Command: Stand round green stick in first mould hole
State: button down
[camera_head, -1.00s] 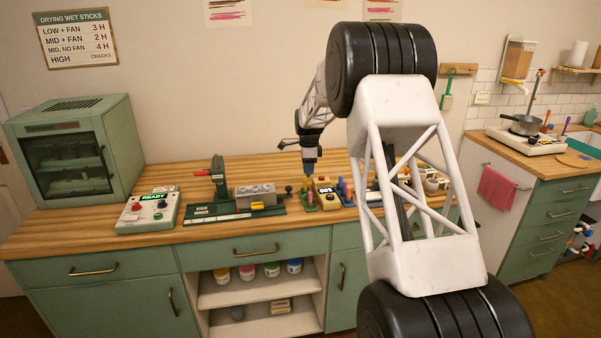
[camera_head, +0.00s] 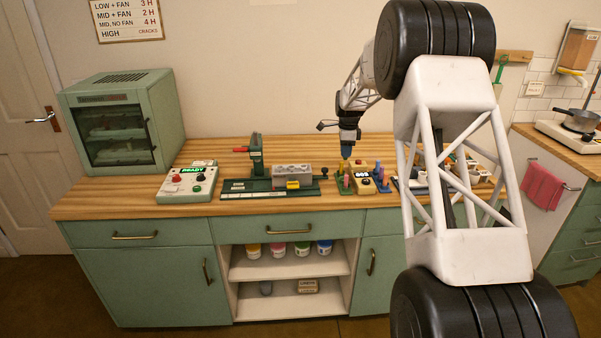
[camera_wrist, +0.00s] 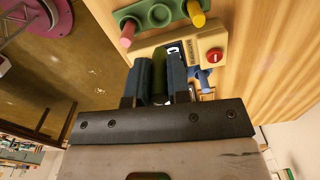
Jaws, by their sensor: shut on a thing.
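My gripper (camera_wrist: 160,80) is shut on a dark green round stick (camera_wrist: 160,77), held between its two blue fingers in the wrist view. In the head view my gripper (camera_head: 347,151) points down above the green rack (camera_head: 343,190); the stick cannot be made out there. The rack also shows in the wrist view (camera_wrist: 138,12), with a pink stick (camera_wrist: 128,33) and a yellow stick (camera_wrist: 197,14) in it. A grey block (camera_head: 292,172), perhaps the mould, sits on a green base (camera_head: 250,187) left of the gripper. Its holes cannot be made out.
A cream box with a red button (camera_wrist: 213,57) stands beside the rack. A blue-purple holder (camera_head: 381,182) is right of it. A control box (camera_head: 187,184) reading READY and a green oven (camera_head: 122,122) stand left. The worktop (camera_head: 100,197) is bare along its front left.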

jog(key=a+r+n, duration=0.2)
jog(key=a+n, duration=0.3)
jog(key=a, duration=0.7)
jog(key=a+r+n, duration=0.3)
jog(key=a+n, duration=0.2)
jog(key=a, duration=0.7)
jog(key=shift+w+a+r+n, duration=0.15)
jog(key=shift+a+r+n, duration=0.15)
jog(key=shift+a, duration=0.1)
jog(key=shift+f, duration=0.25)
jog(key=shift+f, duration=4.95)
jog(key=c, duration=1)
grip_release()
